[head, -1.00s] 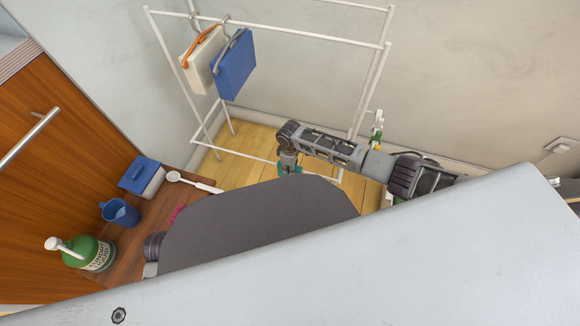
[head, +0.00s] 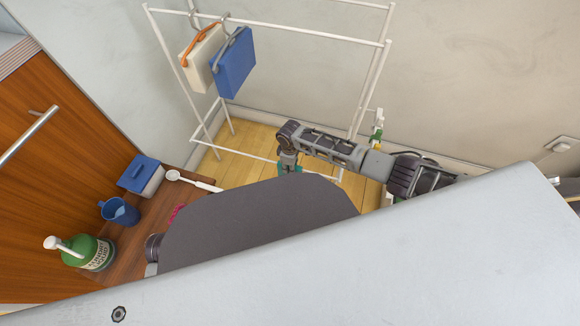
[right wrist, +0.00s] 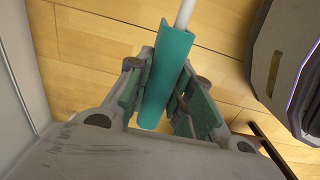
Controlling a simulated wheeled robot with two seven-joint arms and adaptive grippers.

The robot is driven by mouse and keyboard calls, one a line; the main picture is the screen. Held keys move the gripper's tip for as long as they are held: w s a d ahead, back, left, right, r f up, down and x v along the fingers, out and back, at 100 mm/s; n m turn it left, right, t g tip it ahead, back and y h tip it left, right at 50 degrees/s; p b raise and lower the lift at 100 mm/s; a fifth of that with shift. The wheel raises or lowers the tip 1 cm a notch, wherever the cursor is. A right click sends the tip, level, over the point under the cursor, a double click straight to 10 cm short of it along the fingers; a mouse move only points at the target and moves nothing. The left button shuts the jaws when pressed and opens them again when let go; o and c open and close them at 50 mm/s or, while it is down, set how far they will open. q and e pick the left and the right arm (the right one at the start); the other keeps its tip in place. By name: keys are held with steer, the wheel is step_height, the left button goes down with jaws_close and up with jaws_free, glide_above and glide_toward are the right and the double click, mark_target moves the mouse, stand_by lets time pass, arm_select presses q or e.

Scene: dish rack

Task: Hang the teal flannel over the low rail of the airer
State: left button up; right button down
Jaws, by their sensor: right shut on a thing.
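The teal flannel (right wrist: 167,75) shows in the right wrist view as a narrow folded strip between the fingers of my right gripper (right wrist: 164,92). The gripper is shut on it. A white rail (right wrist: 185,13) runs into the far end of the flannel, and the cloth appears folded along it. My left gripper is not in view.
A cream case (head: 201,62) and a blue case (head: 233,64) hang on the airer's left side. A wooden counter at left holds a green pump bottle (head: 92,254), a blue jug (head: 118,212), a blue-lidded box (head: 140,177) and a white brush (head: 192,181). Wooden floor lies beneath the airer.

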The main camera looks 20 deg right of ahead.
steer(key=shift+f, duration=0.15)
steer(key=c, duration=1.2)
jaws_free()
steer(key=shift+r, duration=6)
steer(key=shift+s+f, duration=0.1)
